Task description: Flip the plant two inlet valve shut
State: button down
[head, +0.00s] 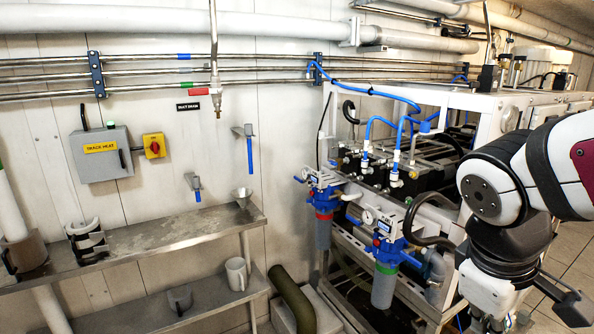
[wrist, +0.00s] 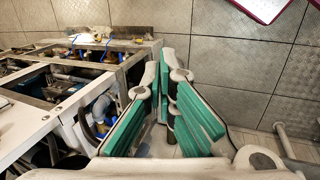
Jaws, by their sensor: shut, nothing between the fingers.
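Two filter units with blue heads stand at the front of the white-framed machine in the head view. One has a red band (head: 323,215); the nearer one has a green band (head: 386,268). Small blue levers show at their pipes, but labels are too small to read, so I cannot tell which valve is the plant two inlet. My gripper (wrist: 163,85) shows in the wrist view with green pads, shut and empty, above the floor beside the machine frame (wrist: 75,120). It is apart from any valve. In the head view my arm hides part of the machine's right side.
A grey box with a red-yellow switch (head: 153,146) is on the wall. A mug (head: 236,274) stands on the lower shelf. Tiled floor is clear beside the machine.

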aim_at(328, 197)
jog(key=i+j+u, duration=0.15)
jog(key=i+j, duration=0.2)
jog(key=i, duration=0.15)
jog(key=i+j+u, duration=0.2)
jog(key=i, duration=0.35)
jog(key=j, duration=0.1)
